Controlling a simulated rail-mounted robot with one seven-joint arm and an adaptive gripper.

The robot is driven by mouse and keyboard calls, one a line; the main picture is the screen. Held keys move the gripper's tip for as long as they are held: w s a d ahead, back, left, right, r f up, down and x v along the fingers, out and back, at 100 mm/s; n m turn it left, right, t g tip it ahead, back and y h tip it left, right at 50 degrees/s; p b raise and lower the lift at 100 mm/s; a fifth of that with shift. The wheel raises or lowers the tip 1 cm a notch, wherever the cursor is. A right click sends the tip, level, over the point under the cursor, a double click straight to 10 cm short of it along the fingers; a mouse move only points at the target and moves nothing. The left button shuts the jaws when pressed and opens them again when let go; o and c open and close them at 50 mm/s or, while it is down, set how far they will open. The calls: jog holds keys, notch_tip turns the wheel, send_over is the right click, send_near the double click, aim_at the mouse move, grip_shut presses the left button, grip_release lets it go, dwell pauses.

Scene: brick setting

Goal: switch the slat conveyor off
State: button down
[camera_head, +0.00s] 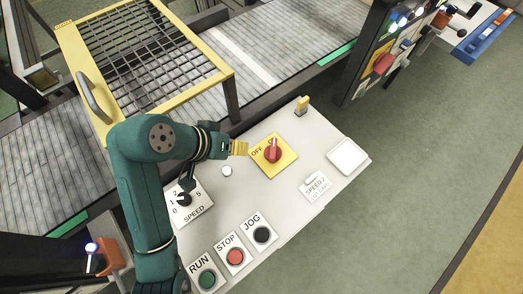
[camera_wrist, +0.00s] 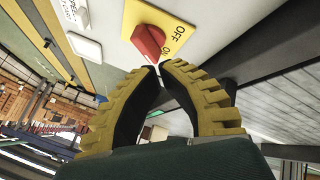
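The red rotary knob (camera_head: 273,153) sits on a yellow plate (camera_head: 285,165) marked OFF and ON on the white control panel (camera_head: 290,205). Its handle points toward the ON mark, away from OFF. In the wrist view the red knob (camera_wrist: 148,42) is just beyond my fingertips. My gripper (camera_head: 246,148) has yellow ridged fingers and is left of the knob, apparently not touching it. The slat conveyor (camera_head: 50,165) runs behind the panel.
The panel also holds RUN (camera_head: 207,279), STOP (camera_head: 235,256) and JOG (camera_head: 262,234) buttons and a speed dial (camera_head: 185,198). A short yellow-topped post (camera_head: 302,105) stands behind the knob. A yellow-framed mesh guard (camera_head: 150,50) covers part of the conveyor. Another panel (camera_head: 383,65) is at upper right.

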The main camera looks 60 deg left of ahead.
aim_at(267, 153)
jog(key=b+x, duration=0.4)
jog(key=x, duration=0.6)
jog(key=shift+d, duration=0.1)
jog(key=shift+r+p, duration=0.15)
jog(key=shift+p, duration=0.35)
jog(key=shift+d+n, duration=0.15)
jog(key=shift+n, duration=0.15)
